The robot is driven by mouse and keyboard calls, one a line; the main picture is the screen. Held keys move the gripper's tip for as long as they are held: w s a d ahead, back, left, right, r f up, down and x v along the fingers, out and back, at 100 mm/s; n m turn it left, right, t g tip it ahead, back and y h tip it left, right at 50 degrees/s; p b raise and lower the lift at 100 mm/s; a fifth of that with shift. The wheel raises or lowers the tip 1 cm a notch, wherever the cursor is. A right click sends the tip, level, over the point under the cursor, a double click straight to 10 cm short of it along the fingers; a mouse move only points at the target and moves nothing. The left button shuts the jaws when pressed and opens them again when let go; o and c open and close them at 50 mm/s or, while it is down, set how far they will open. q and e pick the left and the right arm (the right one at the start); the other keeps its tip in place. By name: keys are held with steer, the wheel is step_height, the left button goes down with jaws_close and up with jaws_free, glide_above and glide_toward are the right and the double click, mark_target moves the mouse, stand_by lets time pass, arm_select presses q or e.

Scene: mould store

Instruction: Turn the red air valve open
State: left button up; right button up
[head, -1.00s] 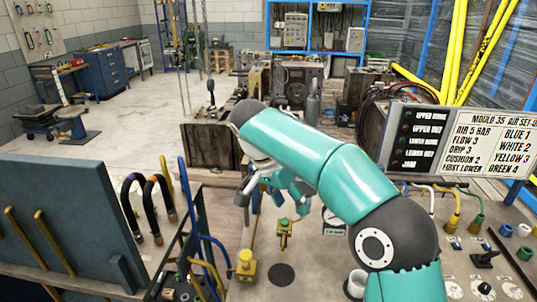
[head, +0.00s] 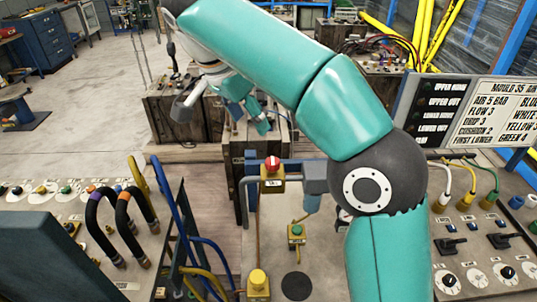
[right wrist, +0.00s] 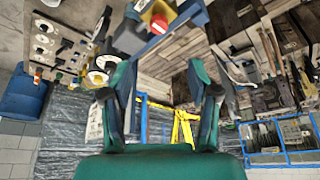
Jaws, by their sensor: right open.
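The red air valve (head: 271,162) shows in the head view as a round red knob on a yellow block, mounted on a blue rail beside grey pipework. It also shows upside down at the top of the right wrist view (right wrist: 159,23). My right gripper (head: 222,116) is up and to the left of the knob in the head view, apart from it. In the right wrist view its two teal fingers (right wrist: 160,70) stand wide apart with nothing between them. How far the knob is turned cannot be told. My left gripper is not in view.
A yellow block with a green top (head: 296,231) and a yellow button (head: 257,279) stand below the valve. Black and blue hoses (head: 107,230) rise at the left. A sign board (head: 470,110) and a panel with dials and levers (head: 478,255) lie at the right.

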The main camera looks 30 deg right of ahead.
mark_target(272, 161)
steer(key=x, duration=0.8)
steer(key=b+x, duration=0.1)
steer(key=x, duration=0.7)
steer(key=shift+d, duration=0.25)
steer(key=c, duration=1.1)
